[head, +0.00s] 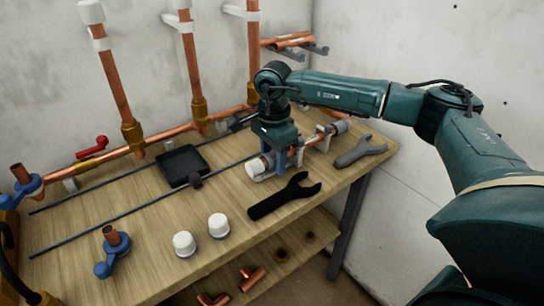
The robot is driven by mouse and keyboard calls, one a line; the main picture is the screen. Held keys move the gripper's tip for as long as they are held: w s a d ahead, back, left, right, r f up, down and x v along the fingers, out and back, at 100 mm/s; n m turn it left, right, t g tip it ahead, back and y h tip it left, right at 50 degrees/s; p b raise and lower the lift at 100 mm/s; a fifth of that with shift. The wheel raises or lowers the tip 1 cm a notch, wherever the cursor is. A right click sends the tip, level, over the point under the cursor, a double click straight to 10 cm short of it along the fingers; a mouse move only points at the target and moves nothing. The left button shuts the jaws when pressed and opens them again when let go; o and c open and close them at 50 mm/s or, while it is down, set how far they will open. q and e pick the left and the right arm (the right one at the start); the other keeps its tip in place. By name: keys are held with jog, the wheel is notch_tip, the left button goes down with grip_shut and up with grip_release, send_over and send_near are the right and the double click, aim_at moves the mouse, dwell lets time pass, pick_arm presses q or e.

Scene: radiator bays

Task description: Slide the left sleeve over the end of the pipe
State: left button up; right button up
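A short copper pipe (310,141) lies in a white holder on the right part of the bench, running from lower left to upper right. A white sleeve-like piece (257,167) is at its left end, and a grey cylindrical piece (340,126) is at its right end. I cannot tell whether the white piece is around the pipe end or just beside it. My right gripper (272,150) points down at the left part of the pipe, close to the white piece. Its fingertips are mostly hidden, so its grip is unclear. My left gripper is out of view.
Upright copper pipes (115,85) stand behind. The front right bench edge is close.

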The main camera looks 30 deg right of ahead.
jog(key=c, duration=0.4)
jog(key=shift+w+d, duration=0.1)
jog(key=shift+d, duration=1.2)
jog(key=o, duration=0.7)
jog(key=shift+o, duration=0.6)
jog(key=shift+r, duration=0.15)
notch_tip(320, 180, up, 7)
jog(key=p, duration=0.5)
